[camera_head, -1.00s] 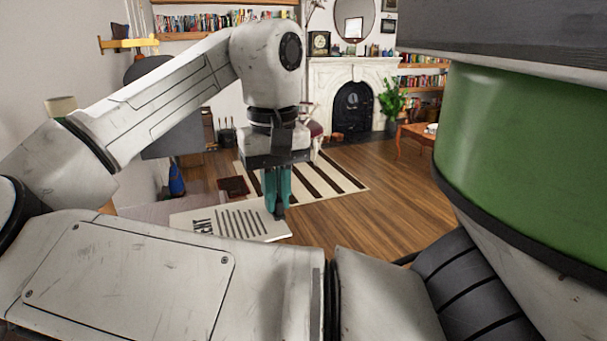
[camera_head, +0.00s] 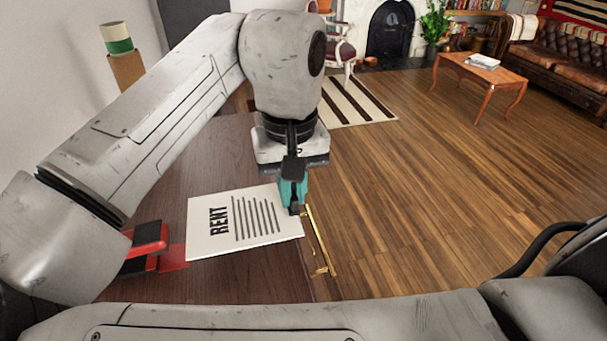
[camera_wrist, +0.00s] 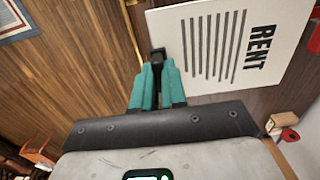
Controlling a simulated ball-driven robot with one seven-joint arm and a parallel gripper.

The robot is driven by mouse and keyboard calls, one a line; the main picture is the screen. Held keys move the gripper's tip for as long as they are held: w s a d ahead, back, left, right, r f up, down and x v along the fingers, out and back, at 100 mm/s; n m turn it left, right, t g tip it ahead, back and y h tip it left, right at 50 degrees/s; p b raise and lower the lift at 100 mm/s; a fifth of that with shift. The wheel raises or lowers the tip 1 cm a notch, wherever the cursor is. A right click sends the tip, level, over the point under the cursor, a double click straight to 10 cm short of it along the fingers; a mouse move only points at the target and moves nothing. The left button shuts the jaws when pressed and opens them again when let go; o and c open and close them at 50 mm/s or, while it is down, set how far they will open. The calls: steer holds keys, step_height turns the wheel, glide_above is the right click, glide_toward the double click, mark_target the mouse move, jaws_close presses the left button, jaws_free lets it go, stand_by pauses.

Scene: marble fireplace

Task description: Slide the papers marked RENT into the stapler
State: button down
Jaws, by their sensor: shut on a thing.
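The papers are a white sheet or thin stack marked RENT (camera_head: 243,222) with printed lines. They also show in the wrist view (camera_wrist: 215,75). My gripper (camera_head: 293,207) is shut on their right edge, its teal fingers pointing down. In the wrist view the fingertips (camera_wrist: 157,56) meet the edge farthest from the word RENT. The papers look flat over the table; I cannot tell whether they touch it. The red and black stapler (camera_head: 149,241) is on the table to their left, slightly apart from them and partly hidden by my arm.
A cork and green upright object (camera_head: 119,55) stands at the back left. Open wooden floor (camera_head: 430,180) lies to the right.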

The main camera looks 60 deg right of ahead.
mark_target(253, 213)
steer(key=shift+f+b, duration=2.9)
steer(key=shift+f, duration=0.2)
steer(key=shift+w+a+r+p, duration=0.1)
steer(key=shift+w+r+p, duration=0.05)
steer(key=shift+p, duration=0.15)
steer(key=shift+w+a, duration=0.2)
steer(key=shift+f+p, duration=0.2)
steer(key=shift+p, duration=0.1)
steer(key=shift+w+a+p, duration=0.75)
steer(key=shift+w+a, duration=1.1)
steer(key=shift+a, duration=0.05)
steer(key=shift+f, duration=0.2)
steer(key=c, duration=1.1)
jaws_free()
steer(key=shift+r, duration=0.1)
